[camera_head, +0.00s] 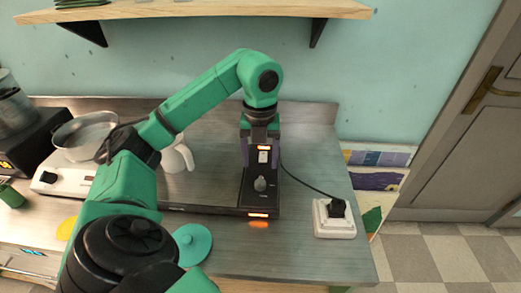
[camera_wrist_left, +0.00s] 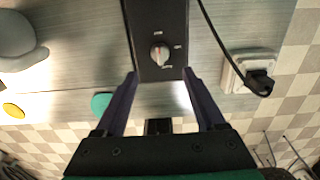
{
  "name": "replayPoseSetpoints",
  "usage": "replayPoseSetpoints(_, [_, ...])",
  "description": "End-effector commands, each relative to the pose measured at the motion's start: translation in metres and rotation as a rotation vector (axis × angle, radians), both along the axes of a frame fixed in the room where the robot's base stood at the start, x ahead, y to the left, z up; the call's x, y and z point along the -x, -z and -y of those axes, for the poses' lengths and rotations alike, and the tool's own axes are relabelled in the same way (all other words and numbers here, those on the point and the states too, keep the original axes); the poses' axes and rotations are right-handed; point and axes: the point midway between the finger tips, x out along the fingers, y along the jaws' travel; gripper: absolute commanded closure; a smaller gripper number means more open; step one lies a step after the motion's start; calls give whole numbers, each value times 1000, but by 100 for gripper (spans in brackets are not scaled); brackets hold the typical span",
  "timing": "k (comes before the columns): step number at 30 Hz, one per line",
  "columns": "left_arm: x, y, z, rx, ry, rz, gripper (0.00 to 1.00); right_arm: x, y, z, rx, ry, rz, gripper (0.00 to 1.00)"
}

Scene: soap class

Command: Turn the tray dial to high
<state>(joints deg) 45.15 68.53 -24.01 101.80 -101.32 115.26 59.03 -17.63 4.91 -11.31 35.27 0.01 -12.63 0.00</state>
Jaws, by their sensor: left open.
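The tray dial (camera_head: 260,184) is a small grey knob on the black control panel at the right end of the dark warming tray (camera_head: 245,203). An orange light glows on the tray's front edge below it. In the left wrist view the dial (camera_wrist_left: 160,54) has small labels around it, too small to read surely. My left gripper (camera_head: 262,160) points down above the panel. In the wrist view its two fingers (camera_wrist_left: 160,74) are apart, with the dial just beyond the tips, between them and untouched. My right gripper is not in view.
A white socket box (camera_head: 334,218) with a black plug and cable stands right of the tray. A white jug (camera_head: 178,157) and a pan (camera_head: 85,133) on a white hot plate (camera_head: 62,181) stand left. A teal disc (camera_head: 192,243) lies in front. The counter's right side is mostly clear.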

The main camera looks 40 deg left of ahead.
Motion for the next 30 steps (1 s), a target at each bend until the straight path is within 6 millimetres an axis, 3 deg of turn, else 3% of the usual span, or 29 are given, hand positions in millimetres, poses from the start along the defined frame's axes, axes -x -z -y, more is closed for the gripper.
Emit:
replayPoseSetpoints(1, [1, 24, 1, 3, 3, -5, 28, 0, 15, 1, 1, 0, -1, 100])
replayPoseSetpoints(2, [1, 32, 1, 4, 2, -6, 28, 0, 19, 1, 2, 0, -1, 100])
replayPoseSetpoints(9, [0, 72, 0, 2, 1, -4, 28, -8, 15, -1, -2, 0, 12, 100])
replayPoseSetpoints(19, [0, 81, 0, 3, 2, 0, 28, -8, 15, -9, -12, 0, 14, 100])
replayPoseSetpoints(20, [0, 81, 0, 3, 1, 0, 36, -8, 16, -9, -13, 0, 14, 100])
replayPoseSetpoints(25, [0, 80, 0, 3, 1, 0, 100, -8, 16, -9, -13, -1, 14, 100])
replayPoseSetpoints(30, [0, 80, 0, 3, 4, 0, 100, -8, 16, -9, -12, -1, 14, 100])
